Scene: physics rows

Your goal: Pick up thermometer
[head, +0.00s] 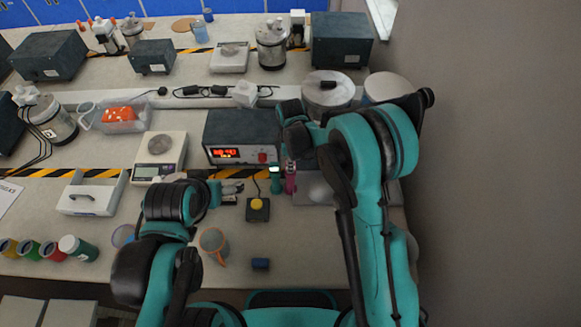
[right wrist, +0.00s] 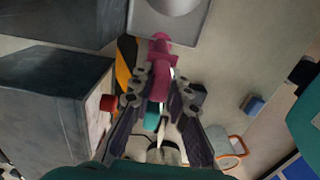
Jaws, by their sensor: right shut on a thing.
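A pink handheld device (head: 290,183), which I take to be the thermometer, is upright in front of the black box with the red display. My right gripper (head: 291,163) is shut on it from above. In the right wrist view the pink device (right wrist: 160,52) sticks out between the fingertips of my right gripper (right wrist: 157,86). A teal device with a pale top (head: 276,182) stands just left of the pink one; a teal part (right wrist: 152,121) also shows between the fingers. My left gripper (head: 232,188) is low over the table, left of the yellow button; its fingers are too small to judge.
The black display box (head: 242,137) stands behind the gripped device, and a grey plate (head: 314,187) lies to its right. A yellow button on a black base (head: 257,208), an orange-handled cup (head: 213,241) and a blue block (head: 261,264) are in front. A scale (head: 158,157) is at left.

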